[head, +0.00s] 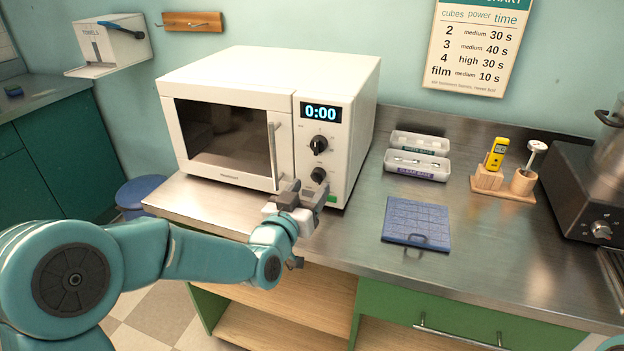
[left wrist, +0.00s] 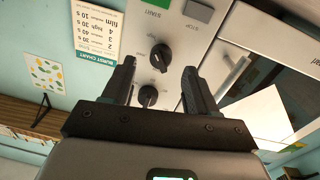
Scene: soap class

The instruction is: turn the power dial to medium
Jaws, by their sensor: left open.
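The white microwave (head: 230,95) stands on the steel counter with its door shut and its display reading 0:00. Its right panel has two black dials, an upper dial (head: 318,144) and a lower dial (head: 318,175). My left gripper (head: 308,194) is open and empty in front of the lower panel. In the left wrist view, the lower dial (left wrist: 160,57) shows between the fingertips and the upper dial (left wrist: 148,96) farther down between the fingers. I cannot see contact. My right gripper is out of view.
A green START button (left wrist: 154,4) is beside the lower dial. The door handle (head: 273,155) is just left of the panel. A blue mat (head: 416,222), clear trays (head: 417,163) and a wooden stand (head: 503,188) are to the right. A chart (head: 478,45) hangs behind.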

